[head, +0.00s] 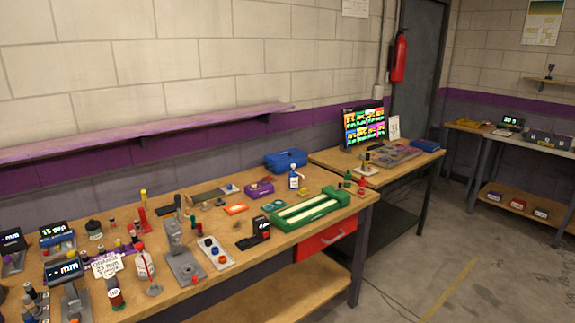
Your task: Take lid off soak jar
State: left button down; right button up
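A small dark jar with a dark lid (94,230) stands at the back left of the long wooden workbench (300,238). It may be the soak jar, but it is too small to tell. A dark container with a reddish-brown lower part and a round white label (115,294) stands near the front left of the bench. Neither of my grippers is in view.
A green tray (308,211), a blue box (286,160) and a handwritten card (107,265) are on the crowded bench. A purple shelf (150,130) runs along the wall above. Concrete floor (440,255) is open at right.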

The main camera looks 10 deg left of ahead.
aim_at(92, 225)
jog(key=u, duration=1.65)
jog(key=i+j+z, duration=0.15)
jog(key=j, duration=0.15)
jog(key=i+j+z, duration=0.15)
jog(key=j, duration=0.2)
jog(key=i+j+z, duration=0.15)
jog(key=j, duration=0.2)
jog(key=k, duration=0.05)
